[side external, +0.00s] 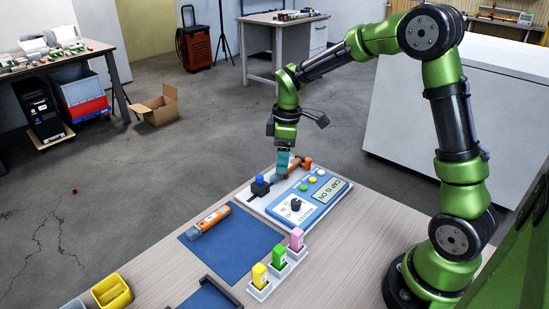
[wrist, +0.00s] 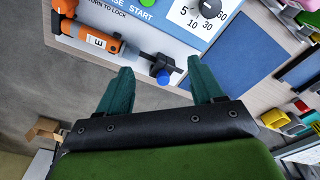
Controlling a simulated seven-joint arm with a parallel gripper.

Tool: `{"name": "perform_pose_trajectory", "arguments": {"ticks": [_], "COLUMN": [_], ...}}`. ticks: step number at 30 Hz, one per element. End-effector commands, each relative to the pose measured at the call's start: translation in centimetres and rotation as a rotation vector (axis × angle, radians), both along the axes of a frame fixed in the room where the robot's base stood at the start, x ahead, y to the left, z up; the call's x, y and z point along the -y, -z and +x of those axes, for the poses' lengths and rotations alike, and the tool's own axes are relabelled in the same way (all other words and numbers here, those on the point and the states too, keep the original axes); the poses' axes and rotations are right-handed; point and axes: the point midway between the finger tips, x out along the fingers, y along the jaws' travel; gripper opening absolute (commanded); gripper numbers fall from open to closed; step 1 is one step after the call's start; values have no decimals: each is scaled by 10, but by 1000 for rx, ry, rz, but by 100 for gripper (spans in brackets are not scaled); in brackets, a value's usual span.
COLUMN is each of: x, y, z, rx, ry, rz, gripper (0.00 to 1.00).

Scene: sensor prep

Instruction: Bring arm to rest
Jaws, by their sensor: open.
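My gripper (side external: 283,160) hangs fingers down over the far edge of a white and blue test station (side external: 318,202). My gripper partly hides the orange part in the side view. The station's display (side external: 328,190) appears to read "CAP IS ON".
A second orange cylinder (side external: 212,217) lies on a blue mat (side external: 240,240). Yellow, green and pink upright pieces stand in a white rack (side external: 262,291). A yellow bin (side external: 113,292) is at the front left. A blue tray (side external: 209,297) is at the near edge.

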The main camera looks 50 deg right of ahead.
Motion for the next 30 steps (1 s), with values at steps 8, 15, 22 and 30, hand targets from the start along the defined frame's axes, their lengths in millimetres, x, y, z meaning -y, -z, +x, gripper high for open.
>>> {"name": "perform_pose_trajectory", "arguments": {"ticks": [8,15,22,30], "x": [-41,-67,-80,-83], "y": [-72,-102,-118,-129], "z": [-82,-150,-185,-188], "rx": [158,274,366,406], "ry": [660,994,1002,977], "rz": [138,335,447,472], "gripper": [67,67,67,67]}}
